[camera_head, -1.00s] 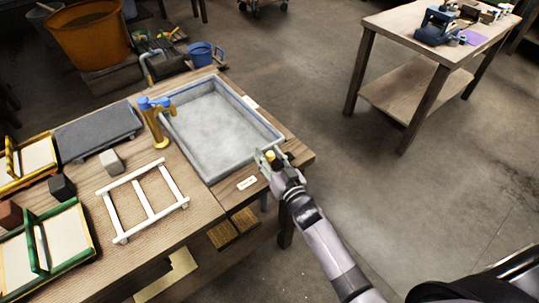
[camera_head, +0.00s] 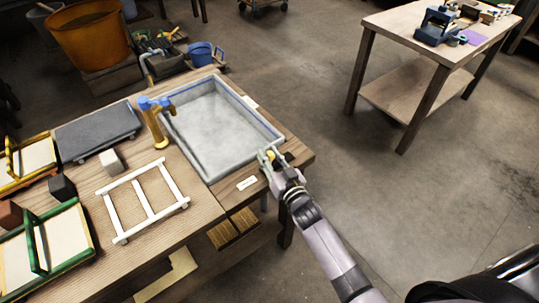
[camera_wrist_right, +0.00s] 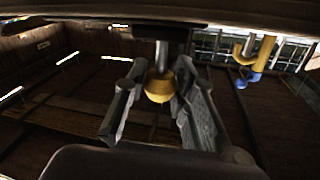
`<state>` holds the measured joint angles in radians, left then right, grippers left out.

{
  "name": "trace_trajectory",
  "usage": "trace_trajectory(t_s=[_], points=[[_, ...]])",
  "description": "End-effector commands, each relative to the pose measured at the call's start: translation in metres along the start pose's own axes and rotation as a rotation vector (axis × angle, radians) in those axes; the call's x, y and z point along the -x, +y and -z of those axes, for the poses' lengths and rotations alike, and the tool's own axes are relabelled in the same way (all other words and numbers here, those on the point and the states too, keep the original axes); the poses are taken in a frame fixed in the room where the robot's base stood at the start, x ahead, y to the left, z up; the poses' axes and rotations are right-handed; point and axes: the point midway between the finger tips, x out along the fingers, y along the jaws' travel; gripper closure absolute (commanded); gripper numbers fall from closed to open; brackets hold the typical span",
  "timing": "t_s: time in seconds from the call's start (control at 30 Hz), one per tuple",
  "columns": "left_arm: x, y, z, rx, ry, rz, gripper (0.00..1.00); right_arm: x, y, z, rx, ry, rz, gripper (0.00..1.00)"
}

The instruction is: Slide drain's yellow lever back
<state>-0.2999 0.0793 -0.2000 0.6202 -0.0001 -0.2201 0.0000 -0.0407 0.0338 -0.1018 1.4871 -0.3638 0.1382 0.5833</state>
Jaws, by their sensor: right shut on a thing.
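The drain's yellow lever shows as a round yellow knob on a thin grey rod in the right wrist view (camera_wrist_right: 158,88). It sits at the near right corner of the grey sink basin (camera_head: 222,128). My right gripper (camera_head: 270,158) is at that corner, with its fingers on both sides of the knob, shut on it. In the right wrist view the gripper (camera_wrist_right: 157,97) has one finger left of the knob and one right of it. The fingers partly hide the lever in the head view. My left gripper is not in view.
A yellow tap with a blue handle (camera_head: 156,120) stands at the basin's left. A white frame (camera_head: 143,201) and a small label (camera_head: 247,183) lie on the wooden bench (camera_head: 200,212). The floor to the right is open up to another table (camera_head: 400,32).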

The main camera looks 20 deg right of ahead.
Motion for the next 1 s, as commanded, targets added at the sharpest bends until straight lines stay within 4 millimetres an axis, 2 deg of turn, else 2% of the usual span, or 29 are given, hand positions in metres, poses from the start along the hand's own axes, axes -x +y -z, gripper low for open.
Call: trace_trajectory(t_s=[0.33,0.47,0.7,0.73,1.0], points=[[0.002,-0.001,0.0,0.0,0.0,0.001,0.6,-0.011,0.055,0.011,0.004,-0.001,0.0,1.0],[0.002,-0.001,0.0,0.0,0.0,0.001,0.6,-0.013,0.063,0.013,0.001,0.0,-0.001,1.0],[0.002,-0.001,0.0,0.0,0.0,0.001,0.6,-0.013,0.064,0.013,0.001,0.002,-0.004,1.0],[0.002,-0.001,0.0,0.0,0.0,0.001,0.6,-0.013,0.064,0.014,0.002,0.002,-0.004,0.74],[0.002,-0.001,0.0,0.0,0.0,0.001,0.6,-0.013,0.063,0.013,0.001,0.002,-0.002,0.56]])
